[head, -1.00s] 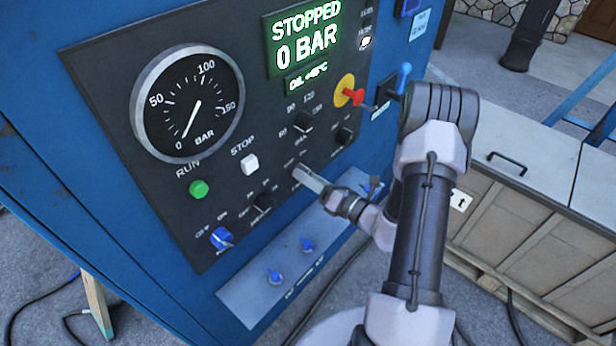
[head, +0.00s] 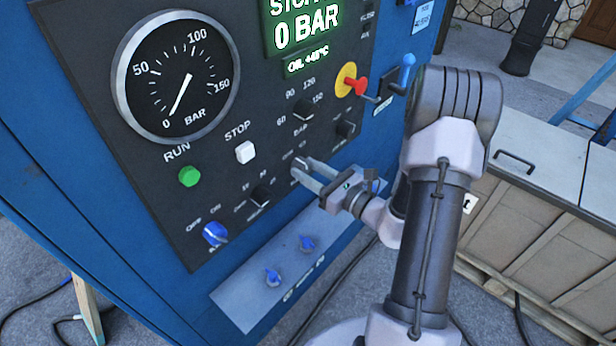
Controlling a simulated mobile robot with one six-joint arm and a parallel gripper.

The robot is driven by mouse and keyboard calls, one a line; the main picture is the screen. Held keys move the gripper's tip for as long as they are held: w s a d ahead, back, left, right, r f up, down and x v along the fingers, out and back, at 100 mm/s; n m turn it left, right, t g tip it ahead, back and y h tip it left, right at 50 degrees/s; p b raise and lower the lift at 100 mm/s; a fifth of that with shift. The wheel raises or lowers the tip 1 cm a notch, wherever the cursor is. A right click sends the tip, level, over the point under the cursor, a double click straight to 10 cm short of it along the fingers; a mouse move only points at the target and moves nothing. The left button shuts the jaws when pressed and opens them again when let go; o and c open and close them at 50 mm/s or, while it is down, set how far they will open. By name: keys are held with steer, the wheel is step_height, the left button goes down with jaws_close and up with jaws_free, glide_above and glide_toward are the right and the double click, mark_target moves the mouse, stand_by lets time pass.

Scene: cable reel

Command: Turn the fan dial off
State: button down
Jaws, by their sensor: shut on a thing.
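My gripper (head: 309,172) is at the lower right of the dark control panel. Its two fingers reach to the panel face and are shut on a small dark dial (head: 299,166), mostly hidden between them. The lettering around this dial is too small and partly covered to read, so I cannot confirm the fan label or its setting. Other dark dials sit nearby: one below left (head: 261,195), one marked in bar above (head: 303,110), and one to the upper right (head: 346,128).
A green RUN button (head: 190,176), a white STOP button (head: 245,152), a blue knob (head: 215,233) and a red lever (head: 359,85) share the panel. The gauge (head: 176,78) reads near zero. Two blue valves (head: 273,277) sit below. A crate (head: 530,200) stands right.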

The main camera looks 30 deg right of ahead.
steer(key=shift+f+n+b, duration=0.1)
steer(key=shift+n+b, duration=1.55)
steer(key=shift+n, duration=0.25)
steer(key=c, duration=0.9)
jaws_free()
steer(key=p+v, duration=0.2)
steer(key=v, duration=1.5)
steer(key=shift+s+p, duration=0.2)
steer(key=shift+p, duration=0.1)
